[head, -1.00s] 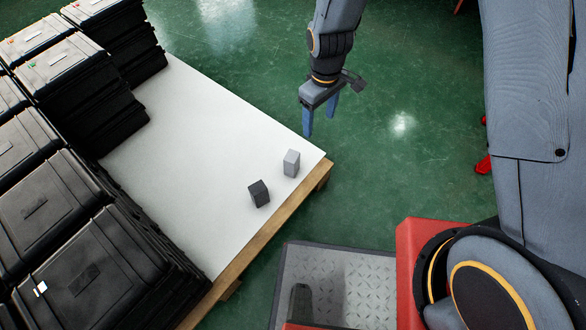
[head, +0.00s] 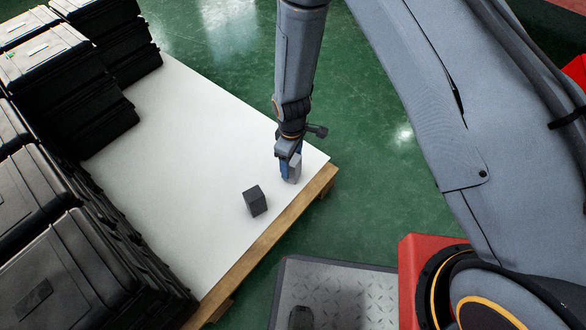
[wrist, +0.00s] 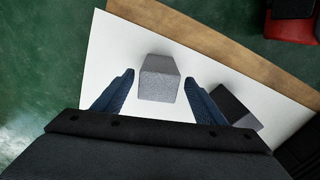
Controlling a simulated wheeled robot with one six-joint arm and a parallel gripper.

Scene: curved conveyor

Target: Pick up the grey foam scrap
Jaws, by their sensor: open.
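The grey foam scrap (head: 295,167) is a small light grey block standing on the white board near its right corner. In the wrist view the grey foam scrap (wrist: 159,79) lies between the two blue fingers of my gripper (wrist: 158,88), with a gap on each side. In the head view my gripper (head: 290,170) points down at the scrap and partly covers it. The gripper is open and holds nothing. Whether the fingertips touch the board cannot be told.
A dark grey block (head: 255,201) stands on the white board (head: 190,160) close by; it also shows beside the right finger in the wrist view (wrist: 236,105). Stacks of black cases (head: 75,260) fill the board's left side. A wooden edge (head: 265,240) borders the board.

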